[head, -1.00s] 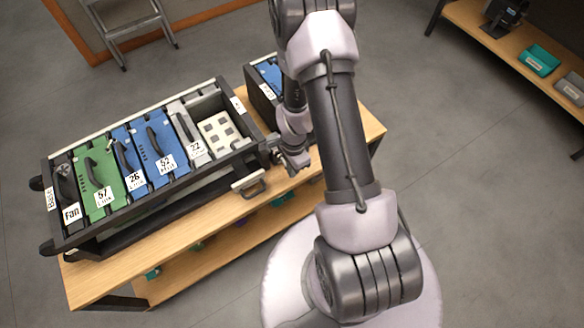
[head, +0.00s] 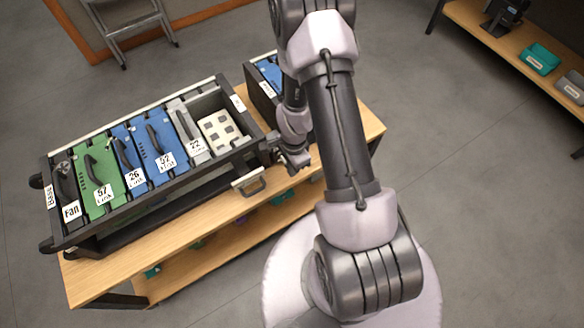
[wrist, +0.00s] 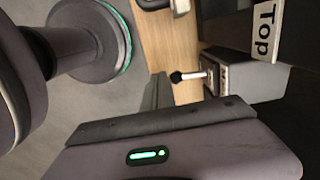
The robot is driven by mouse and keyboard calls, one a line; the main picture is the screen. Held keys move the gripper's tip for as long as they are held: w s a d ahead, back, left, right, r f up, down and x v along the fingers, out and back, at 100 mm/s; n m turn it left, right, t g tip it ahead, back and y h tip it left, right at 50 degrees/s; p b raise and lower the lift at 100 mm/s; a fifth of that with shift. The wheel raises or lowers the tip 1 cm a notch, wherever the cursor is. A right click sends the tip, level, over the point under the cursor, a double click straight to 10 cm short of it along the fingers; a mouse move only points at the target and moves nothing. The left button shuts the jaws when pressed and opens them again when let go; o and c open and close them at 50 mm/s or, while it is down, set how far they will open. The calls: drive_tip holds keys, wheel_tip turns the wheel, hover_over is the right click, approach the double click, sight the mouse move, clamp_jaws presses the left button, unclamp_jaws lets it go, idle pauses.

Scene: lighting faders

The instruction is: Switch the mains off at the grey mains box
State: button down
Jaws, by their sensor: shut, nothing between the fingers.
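The grey mains box (wrist: 245,78) shows in the wrist view, right of centre, against the dark rack side. A lever with a black knob (wrist: 178,76) sticks out of its face towards the left of the picture. My gripper (head: 296,163) is shut and empty. In the head view it is at the right end of the rack, above the wooden bench. I cannot make out the mains box clearly in the head view, where my arm and gripper crowd that spot.
The rack (head: 160,205) holds green, blue and grey modules on the wooden bench (head: 190,238). A "Top" label (wrist: 267,30) sits above the box in the wrist view. A second blue unit (head: 268,75) stands behind my arm.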

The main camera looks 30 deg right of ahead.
idle(0.7)
drive_tip(key=shift+w+r+p, duration=0.5)
drive_tip(key=shift+w+p, duration=0.1)
drive_tip(key=shift+p, duration=0.4)
drive_tip(key=shift+w+d, duration=0.1)
drive_tip(key=shift+w, duration=0.1)
drive_tip(key=shift+r, duration=0.25)
drive_tip(key=s+r+p, duration=0.2)
drive_tip(key=r+p, duration=0.1)
drive_tip(key=r, duration=0.3)
drive_tip(key=s+r+p, duration=0.3)
drive_tip(key=r+p, duration=0.1)
drive_tip(key=r, duration=0.2)
drive_tip(key=shift+s+d+r, duration=0.25)
drive_tip(key=shift+d+r, duration=0.05)
